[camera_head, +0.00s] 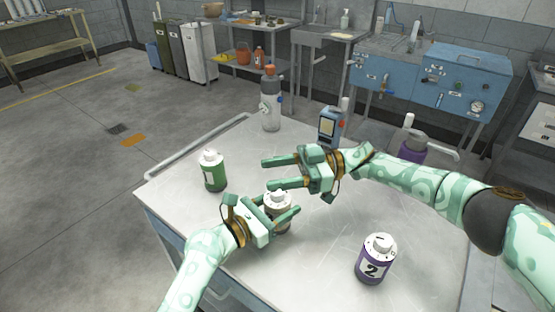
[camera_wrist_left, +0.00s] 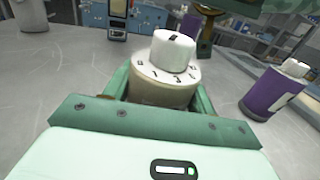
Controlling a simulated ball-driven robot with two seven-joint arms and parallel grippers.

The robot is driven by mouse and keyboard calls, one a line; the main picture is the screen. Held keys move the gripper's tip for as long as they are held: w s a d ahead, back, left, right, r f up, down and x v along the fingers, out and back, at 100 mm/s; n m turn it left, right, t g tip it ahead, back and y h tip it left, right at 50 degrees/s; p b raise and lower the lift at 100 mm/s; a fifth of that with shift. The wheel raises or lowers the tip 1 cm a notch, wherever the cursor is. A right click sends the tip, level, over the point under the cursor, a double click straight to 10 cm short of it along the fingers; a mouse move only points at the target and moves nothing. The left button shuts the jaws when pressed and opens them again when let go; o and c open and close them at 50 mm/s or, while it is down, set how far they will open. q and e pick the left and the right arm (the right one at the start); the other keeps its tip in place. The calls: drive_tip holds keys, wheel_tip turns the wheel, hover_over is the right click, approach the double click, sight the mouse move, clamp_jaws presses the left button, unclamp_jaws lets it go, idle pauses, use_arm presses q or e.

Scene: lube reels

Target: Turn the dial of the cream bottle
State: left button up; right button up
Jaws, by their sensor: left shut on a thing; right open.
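The cream bottle (camera_head: 283,222) stands upright on the metal table, partly hidden by my grippers. In the left wrist view, its cream body (camera_wrist_left: 160,93) sits between the fingers, with a white dial (camera_wrist_left: 174,52) on top above a ring of marks. The dial has a dark mark on its top. My left gripper (camera_head: 285,206) is shut on the bottle's body from the near left. My right gripper (camera_head: 267,173) is open and empty, pointing left just behind and above the cream bottle, apart from the dial.
A green bottle (camera_head: 214,177) stands left, and a purple bottle (camera_head: 371,267) marked 2 stands front right. A large bottle with an orange cap (camera_head: 271,108), a blue device (camera_head: 330,126) and a purple pump bottle (camera_head: 411,152) stand farther back. The front middle of the table (camera_head: 318,250) is clear.

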sight(277, 194)
drive_tip(key=shift+r, duration=2.3)
drive_tip(key=shift+r, duration=0.15)
drive_tip(key=s+a+r+n+g+h, duration=0.2)
drive_tip(key=s+a+r+n+h, duration=0.2)
drive_tip(key=a+r+n+h, duration=0.25)
drive_tip(key=w+d+f+n+t+h, duration=0.4)
drive_tip(key=d+t+h, duration=0.2)
drive_tip(key=h, duration=0.5)
drive_tip(key=f, duration=1.1)
drive_tip(key=shift+d+f, duration=0.2)
drive_tip(key=shift+f, duration=0.05)
